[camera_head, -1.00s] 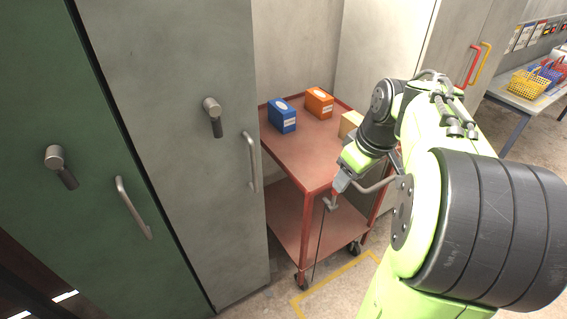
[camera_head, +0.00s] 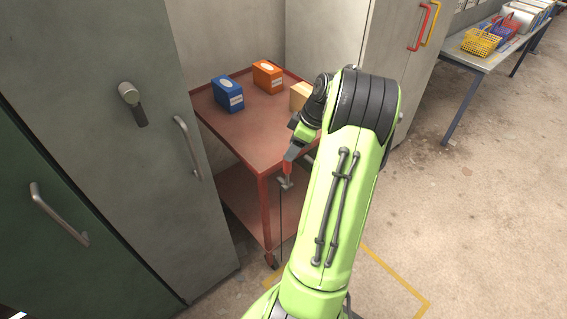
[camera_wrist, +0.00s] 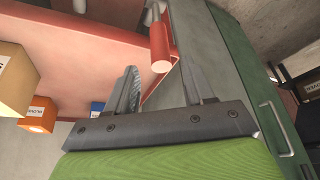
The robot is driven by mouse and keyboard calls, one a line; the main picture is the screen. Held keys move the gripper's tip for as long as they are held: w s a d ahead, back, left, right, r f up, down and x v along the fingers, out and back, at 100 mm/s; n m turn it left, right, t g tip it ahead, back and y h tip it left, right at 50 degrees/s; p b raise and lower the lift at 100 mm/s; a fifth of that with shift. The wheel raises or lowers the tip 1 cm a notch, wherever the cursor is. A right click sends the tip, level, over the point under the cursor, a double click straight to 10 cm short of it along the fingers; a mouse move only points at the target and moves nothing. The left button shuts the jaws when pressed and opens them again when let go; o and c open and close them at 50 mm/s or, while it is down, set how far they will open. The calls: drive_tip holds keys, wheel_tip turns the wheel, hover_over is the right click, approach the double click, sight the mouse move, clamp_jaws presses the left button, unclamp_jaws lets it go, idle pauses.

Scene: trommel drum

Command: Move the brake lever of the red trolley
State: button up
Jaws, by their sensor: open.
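The red trolley (camera_head: 250,142) stands right of the grey cabinet in the head view. Its brake lever shows a red grip (camera_head: 287,171) and a grey fitting (camera_head: 285,184), with a thin rod running down from it near the front corner. In the wrist view the red cylindrical grip (camera_wrist: 160,48) lies just beyond the fingertips, roughly in line with the gap. My gripper (camera_wrist: 160,78) is open and empty; its fingers are apart, with no visible contact with the grip. In the head view my gripper (camera_head: 291,156) is small and partly hidden at the lever.
A blue box (camera_head: 227,94), an orange box (camera_head: 267,76) and a tan box (camera_head: 300,95) sit on the trolley top. Grey (camera_head: 90,100) and green (camera_head: 45,245) cabinets with protruding handles stand at left. A table with baskets (camera_head: 481,41) is at the back right. Floor at right is clear.

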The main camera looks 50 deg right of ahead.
sight(287, 170)
drive_tip(key=b+x, duration=0.1)
drive_tip(key=x, duration=0.5)
drive_tip(key=shift+w+a+f, duration=0.1)
drive_tip(key=shift+w+f, duration=0.05)
drive_tip(key=shift+f, duration=0.2)
clamp_jaws()
